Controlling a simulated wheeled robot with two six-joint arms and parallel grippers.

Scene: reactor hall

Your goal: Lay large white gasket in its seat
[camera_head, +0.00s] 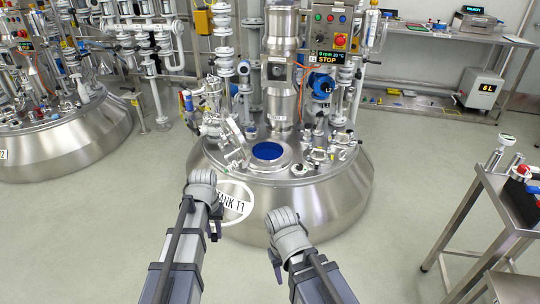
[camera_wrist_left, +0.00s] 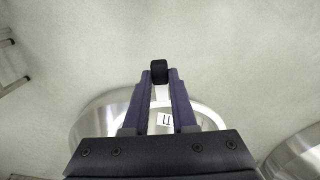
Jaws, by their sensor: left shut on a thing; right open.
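The large white gasket (camera_head: 251,193) is a thin ring in front of the wall of tank T1, with the tank's label showing through it. My left gripper (camera_head: 216,228) is shut on its edge. In the left wrist view the gasket (camera_wrist_left: 211,115) shows beyond my left fingers (camera_wrist_left: 159,72), partly hidden by them. The round opening with a blue inside, on the tank's top, has a steel rim (camera_head: 286,164); it lies above and to the right of the gasket, apart from it. My right gripper (camera_head: 276,264) is open, low at the tank's front; its fingers are mostly hidden.
Tank T1 (camera_head: 320,205) carries a raised hatch lid (camera_head: 233,147) left of the opening, a tall steel column (camera_head: 281,75) behind it, and valves and fittings on both sides. A steel table (camera_head: 505,225) stands at the right. The floor between is clear.

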